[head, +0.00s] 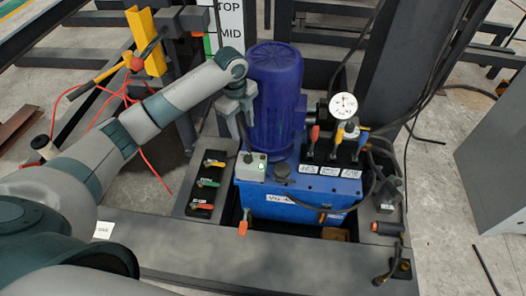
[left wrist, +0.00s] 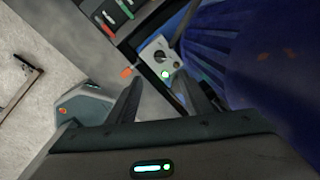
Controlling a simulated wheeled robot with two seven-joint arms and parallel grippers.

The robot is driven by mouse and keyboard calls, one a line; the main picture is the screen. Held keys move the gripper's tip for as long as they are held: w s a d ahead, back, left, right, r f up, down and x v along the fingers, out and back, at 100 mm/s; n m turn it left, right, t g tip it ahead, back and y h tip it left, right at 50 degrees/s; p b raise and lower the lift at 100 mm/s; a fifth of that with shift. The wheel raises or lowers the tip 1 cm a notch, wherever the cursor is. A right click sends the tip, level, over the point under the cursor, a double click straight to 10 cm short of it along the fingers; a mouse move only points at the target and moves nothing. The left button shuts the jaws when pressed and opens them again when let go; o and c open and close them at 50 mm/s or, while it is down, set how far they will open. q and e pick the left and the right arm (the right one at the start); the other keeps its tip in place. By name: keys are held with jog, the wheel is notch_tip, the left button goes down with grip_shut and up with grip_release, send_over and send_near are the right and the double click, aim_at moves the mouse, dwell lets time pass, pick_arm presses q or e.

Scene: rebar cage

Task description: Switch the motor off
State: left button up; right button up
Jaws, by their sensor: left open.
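The blue ribbed motor (head: 276,110) stands upright on a blue tank (head: 290,206). A small grey switch box (head: 251,167) with a lit green light sits at the motor's foot, at the tank's left front. My left gripper (head: 245,138) is just above the box, beside the motor's left side, fingers pointing down. In the left wrist view, my open left gripper (left wrist: 163,88) has the switch box (left wrist: 158,60) just beyond its fingertips, with a dark round knob and the green light showing. Nothing is between the fingers. The motor (left wrist: 255,60) fills the right of that view. My right gripper is not in view.
A black panel (head: 206,185) with coloured levers lies left of the tank. A white dial gauge (head: 343,106) and several coloured levers stand right of the motor. Dark hoses run along the right. A yellow post (head: 146,43) stands at the upper left.

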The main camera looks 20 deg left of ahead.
aim_at(248, 156)
pick_arm(q)
jog(key=shift+d+r+m, duration=0.1)
jog(key=shift+r+m, duration=0.2)
jog(key=shift+r, duration=0.35)
jog(key=shift+f, duration=0.1)
jog(key=f, duration=1.1)
jog(key=w+f+p, duration=0.1)
jog(key=f, duration=0.5)
jog(key=shift+d+f, duration=0.15)
jog(key=shift+d, duration=0.05)
jog(key=c, duration=1)
